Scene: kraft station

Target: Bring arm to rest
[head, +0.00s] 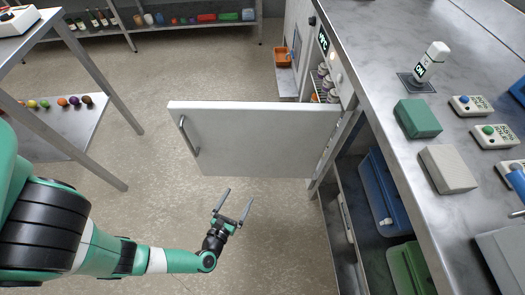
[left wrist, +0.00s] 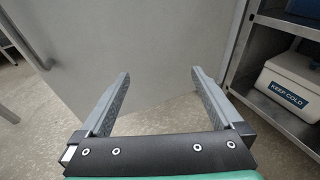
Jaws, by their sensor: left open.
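My left arm (head: 125,255) comes in from the left in the head view and reaches low over the floor. My left gripper (head: 235,204) is open and empty, just in front of and below the open white door (head: 255,140). In the left wrist view, my left gripper (left wrist: 160,82) has its two fingers spread wide, with nothing between them. The door panel (left wrist: 120,40) fills the upper left of that view. The fingers look apart from the door, though the exact gap cannot be told. My right gripper is not in view.
The door, with a grey handle (head: 188,136), stands out from the counter (head: 395,70). Blue (head: 385,195) and green (head: 412,265) bins sit under the counter. A "KEEP COLD" box (left wrist: 290,85) is on a shelf at right. A steel table (head: 45,30) is at left. Floor lies open between.

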